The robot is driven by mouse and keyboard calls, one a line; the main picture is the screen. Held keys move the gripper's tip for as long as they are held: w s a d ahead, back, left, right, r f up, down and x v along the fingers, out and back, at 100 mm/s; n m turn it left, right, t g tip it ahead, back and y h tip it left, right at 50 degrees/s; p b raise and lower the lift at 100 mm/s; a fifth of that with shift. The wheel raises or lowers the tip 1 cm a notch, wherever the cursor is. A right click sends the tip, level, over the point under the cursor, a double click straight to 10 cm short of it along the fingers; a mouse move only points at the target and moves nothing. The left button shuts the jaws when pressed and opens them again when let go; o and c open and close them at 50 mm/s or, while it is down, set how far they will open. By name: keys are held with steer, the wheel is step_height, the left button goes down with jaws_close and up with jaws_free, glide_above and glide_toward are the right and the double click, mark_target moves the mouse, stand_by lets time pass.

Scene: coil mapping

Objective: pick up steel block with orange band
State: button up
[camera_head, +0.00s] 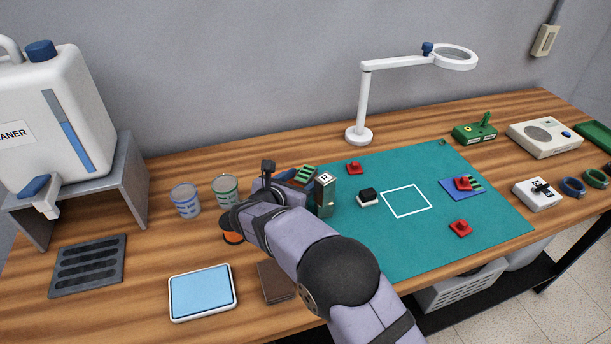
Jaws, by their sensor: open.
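My gripper (240,218) is at the end of my arm over the left part of the table, seen from behind. Its jaws are open, but my wrist hides much of them and what lies beneath. A dark round piece with an orange side (232,237) shows partly below the gripper; I cannot tell whether they touch. An upright grey-green block (325,194) with a white marked top stands on the left of the teal mat (390,250), just right of my wrist. I cannot make out an orange band on it. No steel block with an orange band shows clearly.
Two cups (185,201) (225,189) stand left of my gripper. A blue-topped tray (202,291) and a brown flat piece (276,282) lie in front. A white magnifier lamp (359,134) stands behind the mat. Small red parts (460,228) and a black-topped white piece (368,198) sit on the mat.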

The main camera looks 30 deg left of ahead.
mark_target(299, 175)
steer(key=shift+c, duration=0.7)
jaws_close()
steer(key=shift+w+r+b, duration=0.1)
steer(key=shift+r+b, duration=0.25)
steer(key=shift+r, duration=4.75)
steer(key=shift+a+r, duration=0.2)
steer(key=shift+a, duration=0.05)
steer(key=s+a+n+g+y+p, duration=0.1)
steer(key=s+a+n+y+p, duration=0.15)
steer(key=a+n+y, duration=0.2)
steer(key=shift+y, duration=0.25)
steer(key=shift+w+a+f, duration=0.15)
steer(key=shift+a+f, duration=0.05)
steer(key=shift+f, duration=1.4)
steer(key=shift+w+a+f, duration=0.1)
steer(key=shift+a+f, duration=0.05)
steer(key=shift+f, duration=1.45)
